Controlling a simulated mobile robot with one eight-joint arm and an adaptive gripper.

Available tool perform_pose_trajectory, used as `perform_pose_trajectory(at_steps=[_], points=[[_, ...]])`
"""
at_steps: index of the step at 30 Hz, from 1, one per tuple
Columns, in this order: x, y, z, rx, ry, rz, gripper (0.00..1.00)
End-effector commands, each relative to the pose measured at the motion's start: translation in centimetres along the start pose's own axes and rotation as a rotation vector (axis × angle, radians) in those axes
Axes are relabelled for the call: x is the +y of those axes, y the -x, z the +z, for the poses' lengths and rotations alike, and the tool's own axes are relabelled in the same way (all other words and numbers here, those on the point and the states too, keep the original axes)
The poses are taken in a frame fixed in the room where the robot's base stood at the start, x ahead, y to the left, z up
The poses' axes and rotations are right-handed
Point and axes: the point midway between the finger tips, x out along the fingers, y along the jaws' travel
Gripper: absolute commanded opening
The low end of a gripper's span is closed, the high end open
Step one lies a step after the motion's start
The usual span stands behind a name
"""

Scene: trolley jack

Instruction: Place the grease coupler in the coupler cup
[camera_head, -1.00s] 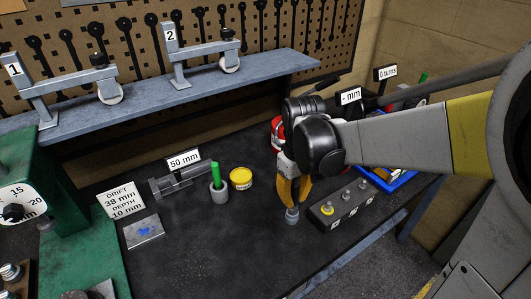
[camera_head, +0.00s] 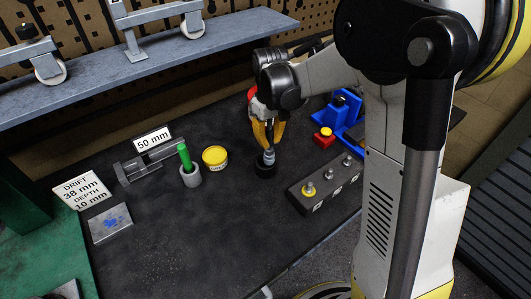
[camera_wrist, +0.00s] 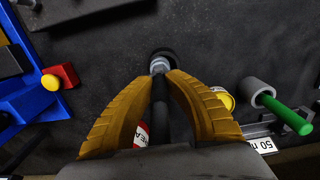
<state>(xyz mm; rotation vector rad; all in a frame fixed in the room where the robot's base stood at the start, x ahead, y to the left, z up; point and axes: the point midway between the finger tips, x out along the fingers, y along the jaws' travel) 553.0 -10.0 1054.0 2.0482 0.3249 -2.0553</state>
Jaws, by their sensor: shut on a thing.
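The grease coupler (camera_head: 268,156) is a small grey metal piece with a dark stem, held upright; it also shows in the wrist view (camera_wrist: 159,66). My gripper (camera_head: 268,141) is shut on it, with the yellow fingers (camera_wrist: 161,77) either side of the dark stem. The coupler cup (camera_head: 265,171) is a short black cup on the dark bench, directly below the coupler; its rim shows in the wrist view (camera_wrist: 166,51). The coupler's lower end is at the cup's mouth. I cannot tell whether it touches the bottom.
A grey block with several fittings (camera_head: 325,185) stands close on the right. A yellow tin (camera_head: 215,158) and a grey holder with a green-handled tool (camera_head: 190,176) stand left.

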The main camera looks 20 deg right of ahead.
Motion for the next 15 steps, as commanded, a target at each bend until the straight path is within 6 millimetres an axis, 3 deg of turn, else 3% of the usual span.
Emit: perform_pose_trajectory(at_steps=[7,15], points=[[-0.7,-1.4,-1.2,0.0,-0.001,0.0,0.0],[-0.7,-4.9,-1.1,0.0,-0.001,0.0,0.0]])
